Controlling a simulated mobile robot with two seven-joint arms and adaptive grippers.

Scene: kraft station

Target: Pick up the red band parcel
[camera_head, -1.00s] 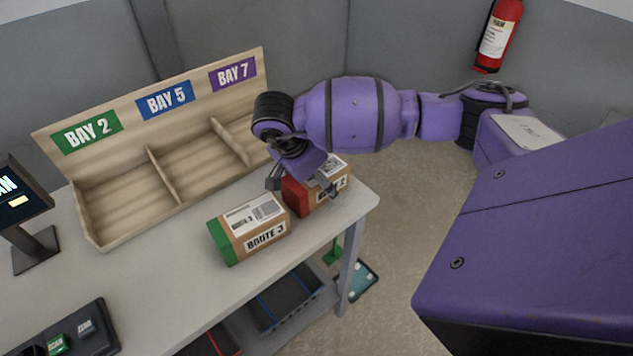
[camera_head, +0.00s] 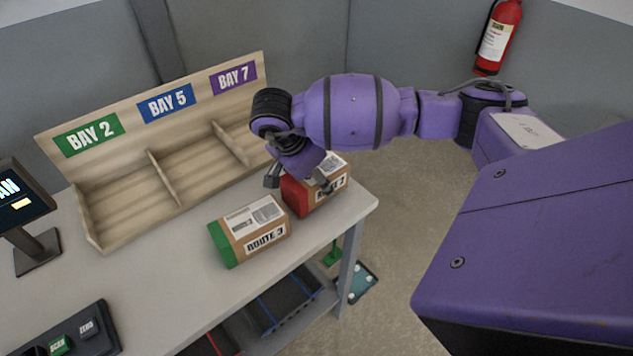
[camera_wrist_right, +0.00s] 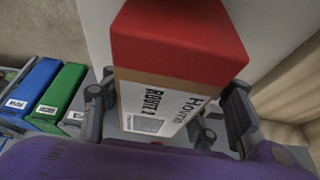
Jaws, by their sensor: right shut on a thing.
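The red band parcel (camera_head: 323,193) is a brown box with a red end and white labels, near the right end of the table. My right gripper (camera_head: 300,187) is over it from above, with its fingers on either side, shut on it. In the right wrist view the parcel (camera_wrist_right: 178,45) fills the space between the fingers (camera_wrist_right: 168,112), its red end toward the top. Whether its underside touches the table is hard to tell. My left gripper is in neither view.
A green-ended parcel (camera_head: 250,232) labelled Route 3 lies close to its left. A wooden rack (camera_head: 155,150) with bays 2, 5 and 7 stands behind. A scanner screen (camera_head: 20,200) and a button box (camera_head: 75,335) are at the left. The table (camera_head: 160,285) is clear at centre.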

